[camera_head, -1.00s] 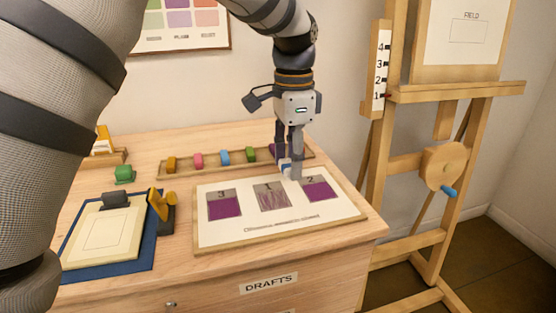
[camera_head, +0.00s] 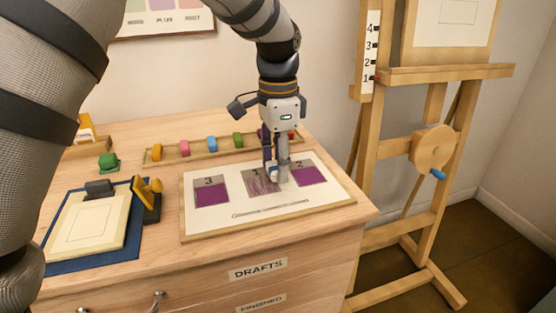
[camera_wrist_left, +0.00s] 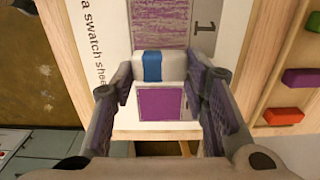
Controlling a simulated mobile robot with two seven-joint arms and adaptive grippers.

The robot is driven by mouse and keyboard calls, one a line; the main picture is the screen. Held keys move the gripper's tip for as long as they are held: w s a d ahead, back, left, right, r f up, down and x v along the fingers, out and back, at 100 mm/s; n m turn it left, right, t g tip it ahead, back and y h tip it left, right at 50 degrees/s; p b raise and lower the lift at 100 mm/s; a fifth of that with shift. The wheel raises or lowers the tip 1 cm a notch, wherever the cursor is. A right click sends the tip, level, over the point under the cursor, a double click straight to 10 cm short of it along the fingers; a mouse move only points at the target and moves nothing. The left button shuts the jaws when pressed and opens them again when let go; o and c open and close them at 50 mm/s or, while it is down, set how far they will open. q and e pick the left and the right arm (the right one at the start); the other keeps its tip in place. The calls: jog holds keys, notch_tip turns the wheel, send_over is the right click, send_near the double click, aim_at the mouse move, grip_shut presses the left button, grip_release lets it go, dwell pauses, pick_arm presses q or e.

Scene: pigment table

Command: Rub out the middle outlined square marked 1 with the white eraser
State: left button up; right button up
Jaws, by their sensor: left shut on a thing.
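My left gripper (camera_head: 276,178) is shut on the white eraser (camera_head: 273,172), which has a blue band and also shows between the fingers in the left wrist view (camera_wrist_left: 174,67). The eraser is low over the swatch sheet (camera_head: 235,223), at the right part of the middle square marked 1 (camera_head: 256,187). I cannot tell whether it touches the paper. Square 1 is grey with streaky purple marks, also in the wrist view (camera_wrist_left: 160,25). Square 2 (camera_head: 309,177) and square 3 (camera_head: 212,195) hold solid purple. My right gripper is not in view.
A rack of coloured pieces (camera_head: 195,152) lies behind the sheet. A blue board (camera_head: 92,262) with a cream sheet and a yellow-handled black tool (camera_head: 149,200) are at the left. A green block (camera_head: 108,162) stands behind them. A wooden easel (camera_head: 392,150) stands right of the table.

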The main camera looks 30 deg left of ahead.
pick_arm(q)
jog(key=shift+f, duration=0.9)
